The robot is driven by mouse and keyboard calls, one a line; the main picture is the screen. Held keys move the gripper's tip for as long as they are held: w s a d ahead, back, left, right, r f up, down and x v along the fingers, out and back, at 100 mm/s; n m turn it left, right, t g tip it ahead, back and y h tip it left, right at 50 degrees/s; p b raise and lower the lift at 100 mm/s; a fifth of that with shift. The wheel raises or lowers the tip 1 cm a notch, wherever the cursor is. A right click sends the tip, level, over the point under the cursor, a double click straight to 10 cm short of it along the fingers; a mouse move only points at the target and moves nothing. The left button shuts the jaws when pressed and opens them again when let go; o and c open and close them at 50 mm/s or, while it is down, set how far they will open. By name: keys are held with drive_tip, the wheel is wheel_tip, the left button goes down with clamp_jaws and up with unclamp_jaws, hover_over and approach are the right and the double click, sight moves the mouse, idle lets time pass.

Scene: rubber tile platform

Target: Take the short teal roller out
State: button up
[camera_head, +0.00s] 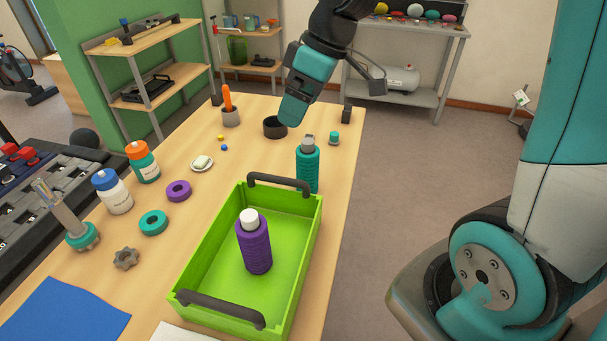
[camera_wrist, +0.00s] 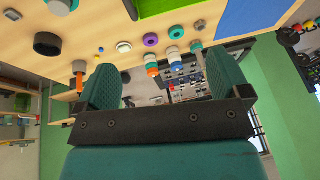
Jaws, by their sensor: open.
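A teal ribbed cylinder with a grey top (camera_head: 308,170) stands upright at the far right corner of the green crate (camera_head: 202,258). Its foot is hidden by the crate's rim and handle, and it seems to stand outside. A much smaller teal piece (camera_head: 334,138) sits farther back on the table; I cannot tell which one is the short teal roller. Inside the crate stands a purple ribbed cylinder with a white top (camera_head: 254,245). My gripper (camera_head: 292,118) hangs above the table's far part, near the black cup. In the wrist view my gripper (camera_wrist: 163,88) is open and empty.
A black cup (camera_head: 274,127), a grey holder with an orange handle (camera_head: 230,112), a soap dish (camera_head: 202,163), two bottles (camera_head: 143,162), a purple ring (camera_head: 178,190) and a teal ring (camera_head: 153,222) stand left of and behind the crate. A blue cloth (camera_head: 65,312) lies front left.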

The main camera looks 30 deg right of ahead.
drive_tip(key=n+t, duration=0.1)
approach(312, 141)
drive_tip(key=shift+h, duration=0.3)
drive_tip(key=x, duration=0.2)
drive_tip(key=p+x, duration=0.1)
drive_tip(key=x, duration=0.4)
drive_tip(key=shift+a+p, duration=0.4)
drive_tip(key=shift+a, duration=0.05)
drive_tip(key=shift+p+x, duration=1.2)
drive_tip(key=shift+x, duration=1.75)
drive_tip(key=shift+s+d, duration=0.1)
drive_tip(key=shift+d, duration=0.05)
drive_tip(key=c, duration=1.3)
drive_tip(key=shift+r, duration=0.1)
